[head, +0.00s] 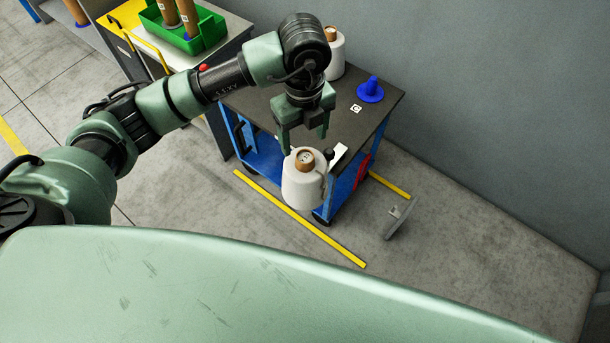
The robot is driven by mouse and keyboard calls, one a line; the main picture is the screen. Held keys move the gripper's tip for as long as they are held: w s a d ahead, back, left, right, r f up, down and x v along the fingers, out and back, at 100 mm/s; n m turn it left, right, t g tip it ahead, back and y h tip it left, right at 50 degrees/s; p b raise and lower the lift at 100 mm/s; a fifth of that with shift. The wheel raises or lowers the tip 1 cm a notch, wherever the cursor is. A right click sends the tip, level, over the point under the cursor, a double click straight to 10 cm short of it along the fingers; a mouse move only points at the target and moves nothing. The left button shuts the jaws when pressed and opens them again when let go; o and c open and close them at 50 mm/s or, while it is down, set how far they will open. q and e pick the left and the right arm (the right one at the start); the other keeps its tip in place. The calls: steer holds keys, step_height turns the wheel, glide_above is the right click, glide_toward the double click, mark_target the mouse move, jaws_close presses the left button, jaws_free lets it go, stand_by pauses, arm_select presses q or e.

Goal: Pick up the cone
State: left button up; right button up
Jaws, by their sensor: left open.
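A white yarn cone (303,186) with a brown top stands upright at the near corner of the blue cart's dark top (262,98). My left gripper (305,146) is open, with its fingers pointing down just above and behind the cone's top in the picture. I cannot tell whether the fingers touch the cone. A second white cone (336,60) with a brown top stands at the back of the cart, partly hidden by my left arm. My right gripper is not in view.
A blue peg-like piece (370,91) and a small white marker (356,108) are on the cart top. A green bin (207,33) with brown tubes stands on a table at the upper left. A grey wall is behind. Yellow lines (300,219) mark the floor.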

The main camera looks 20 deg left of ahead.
mark_target(305, 156)
arm_select(q)
step_height(305, 156, down, 6)
steer(key=shift+d+r+p, duration=0.1)
steer(key=shift+r+p, duration=0.05)
steer(key=shift+p, duration=0.6)
steer(key=shift+f, duration=0.55)
steer(key=shift+d, duration=0.1)
jaws_close()
